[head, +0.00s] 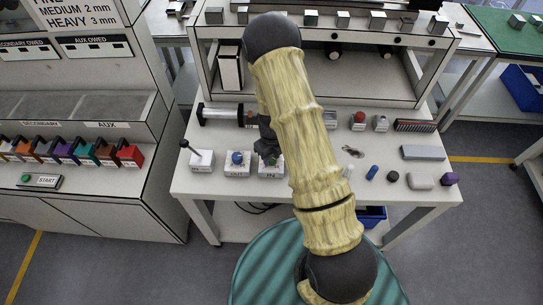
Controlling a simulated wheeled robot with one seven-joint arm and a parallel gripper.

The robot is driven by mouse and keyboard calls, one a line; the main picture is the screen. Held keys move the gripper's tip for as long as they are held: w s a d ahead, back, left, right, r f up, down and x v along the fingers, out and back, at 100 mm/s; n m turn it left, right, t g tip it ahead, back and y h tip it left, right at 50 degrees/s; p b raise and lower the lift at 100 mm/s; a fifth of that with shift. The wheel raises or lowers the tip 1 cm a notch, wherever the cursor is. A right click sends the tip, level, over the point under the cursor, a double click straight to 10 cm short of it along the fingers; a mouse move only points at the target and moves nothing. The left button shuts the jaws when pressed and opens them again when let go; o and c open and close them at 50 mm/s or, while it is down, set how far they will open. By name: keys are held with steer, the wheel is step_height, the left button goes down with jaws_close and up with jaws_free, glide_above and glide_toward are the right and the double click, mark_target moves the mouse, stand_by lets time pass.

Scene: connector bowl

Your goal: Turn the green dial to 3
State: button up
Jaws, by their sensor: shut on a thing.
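The green dial (281,161) sits on a white box (270,171) at the front of the white workbench, left of my arm. Only a small green part of it shows, because my dark gripper (270,157) covers most of it. My gripper reaches down from above and is shut on the dial. The dial's marks and pointer are too small and too covered to read, so I cannot tell its setting.
Left of it stand a box with a blue knob (237,158) and a box with a black-handled lever (201,158). Several small items, including a grey block (423,153), lie right of my arm.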

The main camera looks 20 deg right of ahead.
steer(key=n, duration=0.4)
steer(key=shift+b, duration=0.35)
steer(key=n, duration=0.5)
steer(key=shift+w+b, duration=0.1)
steer(key=shift+b, duration=0.3)
steer(key=n+b, duration=0.1)
steer(key=n, duration=0.3)
steer(key=shift+n, duration=0.3)
steer(key=n+b, duration=0.1)
steer(key=n, duration=0.3)
steer(key=shift+n, duration=0.3)
steer(key=n, duration=0.4)
steer(key=shift+b, duration=0.4)
steer(key=n, duration=0.5)
steer(key=shift+b, duration=0.35)
steer(key=n, duration=0.4)
steer(key=shift+n, duration=2)
